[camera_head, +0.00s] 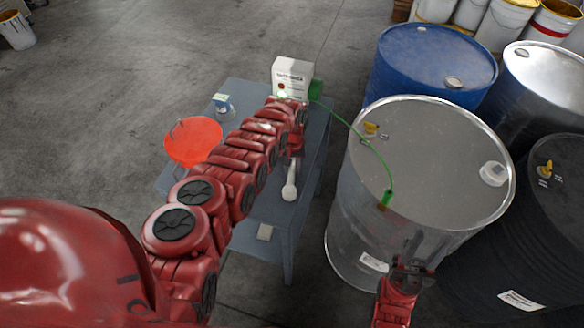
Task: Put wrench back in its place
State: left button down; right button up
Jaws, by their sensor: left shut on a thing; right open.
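My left arm reaches over the blue-grey table, and its gripper (293,152) points down near the table's right side. It is shut on a pale, slim tool with a rounded lower end, which looks like the wrench (289,190). The gripper and arm partly hide the tool's upper part. I cannot tell whether its lower end touches the table. My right gripper (411,257) is open and empty in front of the grey steel drum (430,150). No marked place for the wrench is clearly visible.
The table (316,150) carries a white box (292,76), an orange funnel-like bowl (193,141) and a small blue-white container (222,103). A green cable (362,140) runs from beside the box to the steel drum. Blue (435,58) and black (550,215) drums crowd the right.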

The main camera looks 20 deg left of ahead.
pick_arm(q)
jog(key=shift+f, duration=0.15)
jog(key=c, duration=0.6)
grip_release()
jog(key=shift+o, duration=0.2)
jog(key=shift+r, duration=0.3)
notch_tip(320, 180, up, 6)
jog(key=shift+w+a+f+p, duration=0.1)
jog(key=shift+f+p, duration=0.15)
jog(key=shift+p, duration=0.05)
notch_tip(320, 180, up, 12)
jog(key=shift+w+f+b, duration=0.15)
jog(key=shift+f+b, duration=0.1)
jog(key=shift+b, duration=0.05)
jog(key=shift+w+f, duration=0.1)
jog(key=shift+f, duration=0.05)
